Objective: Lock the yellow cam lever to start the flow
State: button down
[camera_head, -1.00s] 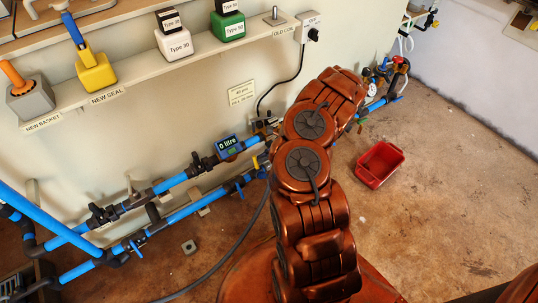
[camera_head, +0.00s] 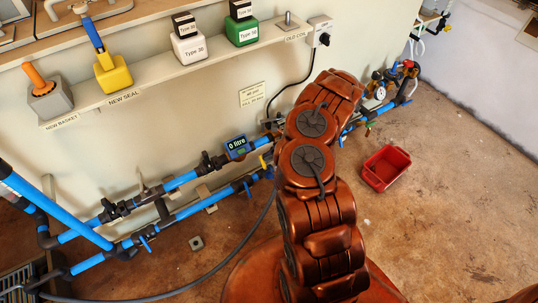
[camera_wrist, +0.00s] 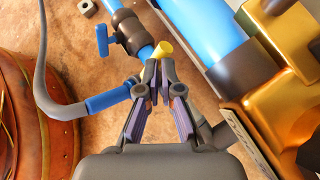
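The yellow cam lever (camera_head: 263,162) shows as a small yellow piece on the low blue pipework, just left of my arm in the head view. In the wrist view the yellow lever (camera_wrist: 163,50) is at the fingertips of my gripper (camera_wrist: 157,72). The fingers converge on a narrow gap, with the yellow end just beyond and partly behind the tips. I cannot tell whether they grip it or only stand against it. In the head view my arm hides the gripper. The flow meter (camera_head: 237,147) on the upper pipe reads 0 litre.
A blue-handled valve (camera_wrist: 103,40) and a grey hose (camera_wrist: 45,85) lie left of my fingers. A thick blue pipe with brass fittings (camera_wrist: 283,40) is close on the right. A red crate (camera_head: 386,168) sits on open floor to the right. A shelf (camera_head: 165,82) holds several labelled parts.

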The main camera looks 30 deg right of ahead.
jog(key=shift+s, duration=0.65)
jog(key=shift+f, duration=0.1)
jog(key=shift+d, duration=0.1)
jog(key=w+p+v, duration=0.1)
jog(key=p+v, duration=0.3)
jog(key=v, duration=0.9)
jog(key=shift+d+p, duration=0.4)
jog(key=shift+d, duration=0.15)
jog(key=shift+s, duration=0.15)
